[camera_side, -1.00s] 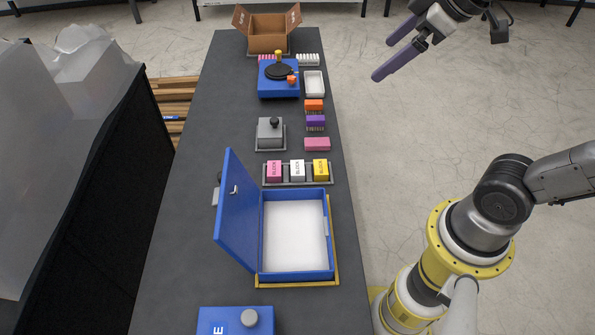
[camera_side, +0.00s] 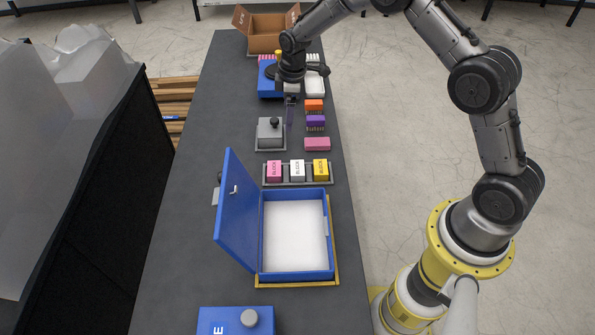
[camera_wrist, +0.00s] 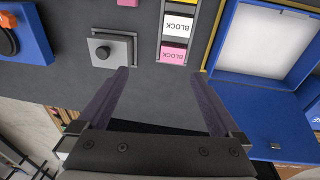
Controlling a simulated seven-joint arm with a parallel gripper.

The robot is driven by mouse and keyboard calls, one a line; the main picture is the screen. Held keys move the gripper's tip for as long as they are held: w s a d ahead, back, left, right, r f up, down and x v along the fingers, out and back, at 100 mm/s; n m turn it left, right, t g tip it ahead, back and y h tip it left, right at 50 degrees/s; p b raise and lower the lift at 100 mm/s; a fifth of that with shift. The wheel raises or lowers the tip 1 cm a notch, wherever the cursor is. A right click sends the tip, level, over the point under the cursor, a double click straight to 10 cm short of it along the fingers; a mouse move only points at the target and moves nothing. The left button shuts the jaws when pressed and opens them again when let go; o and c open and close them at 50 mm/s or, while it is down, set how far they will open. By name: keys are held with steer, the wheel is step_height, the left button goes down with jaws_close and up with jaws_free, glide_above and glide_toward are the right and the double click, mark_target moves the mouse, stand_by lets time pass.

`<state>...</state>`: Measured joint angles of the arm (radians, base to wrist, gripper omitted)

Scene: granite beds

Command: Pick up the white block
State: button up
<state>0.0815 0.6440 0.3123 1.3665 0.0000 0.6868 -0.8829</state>
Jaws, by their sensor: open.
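The white block (camera_side: 297,171) stands in a grey tray (camera_side: 299,184), between the pink block (camera_side: 274,171) on its left and the yellow block (camera_side: 320,169) on its right. My gripper (camera_side: 289,118) hangs over the bench farther back than the tray, near the grey box with a black knob. In the wrist view my gripper (camera_wrist: 160,73) is open, with nothing between its purple fingers. The white block (camera_wrist: 178,26) shows ahead of the fingertips there, next to the pink block (camera_wrist: 173,53); the fingers do not touch it.
The open blue box (camera_side: 330,262) is in front of the tray, its lid raised on the left. The grey knobbed box (camera_side: 266,136), a pink piece (camera_side: 317,144), purple and orange brushes (camera_side: 315,121) and a blue unit (camera_side: 266,90) stand behind the tray.

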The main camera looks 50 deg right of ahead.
steer(key=g, duration=0.2)
glide_toward(297, 167)
step_height(297, 167, down, 3)
steer(key=shift+s+d+f, duration=0.1)
steer(key=shift+f, duration=0.05)
steer(key=shift+s+f, duration=0.1)
steer(key=shift+f, duration=2.9)
steer(key=c, duration=1.4)
steer(key=shift+c, duration=0.4)
steer(key=shift+r, duration=0.1)
